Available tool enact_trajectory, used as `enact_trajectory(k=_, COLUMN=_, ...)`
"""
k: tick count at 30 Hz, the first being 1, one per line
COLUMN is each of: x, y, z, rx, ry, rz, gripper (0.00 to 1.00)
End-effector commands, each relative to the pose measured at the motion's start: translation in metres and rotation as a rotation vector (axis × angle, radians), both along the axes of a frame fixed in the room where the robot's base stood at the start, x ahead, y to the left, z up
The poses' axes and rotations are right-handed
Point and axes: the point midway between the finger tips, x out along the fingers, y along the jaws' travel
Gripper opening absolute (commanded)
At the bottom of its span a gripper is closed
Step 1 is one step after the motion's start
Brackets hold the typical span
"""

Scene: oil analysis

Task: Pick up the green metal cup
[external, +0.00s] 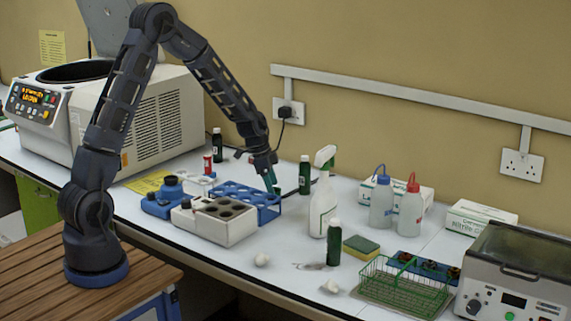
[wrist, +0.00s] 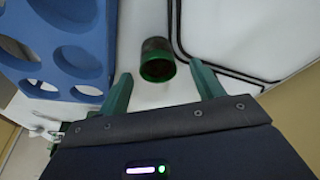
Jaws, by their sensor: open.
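The green metal cup (wrist: 157,62) shows in the wrist view as a small dark cylinder with a bright green rim, on the white worktop. My gripper (wrist: 164,86) is open, with its two green fingers spread apart and nothing held. The cup is just ahead of the fingertips and lines up with the gap between them. In the external view my gripper (external: 271,180) is low over the bench beside the blue rack; I cannot make out the cup clearly there.
The blue rack with round holes (wrist: 62,42) stands close on the left in the wrist view. A black cable (wrist: 215,60) lies right of the cup. In the external view a white spray bottle (external: 322,205) and a dark bottle (external: 305,175) stand right of my gripper.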

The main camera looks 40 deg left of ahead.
Motion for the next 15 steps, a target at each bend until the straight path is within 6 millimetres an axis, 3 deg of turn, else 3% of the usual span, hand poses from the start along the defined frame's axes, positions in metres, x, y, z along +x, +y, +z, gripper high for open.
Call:
enact_trajectory(k=6, x=0.002, y=-0.009, z=-0.029, rx=0.0, ry=0.003, rz=-0.002, gripper=0.67)
enact_trajectory(k=15, x=0.003, y=-0.01, z=-0.033, rx=0.001, ry=0.001, rz=0.0, gripper=0.67)
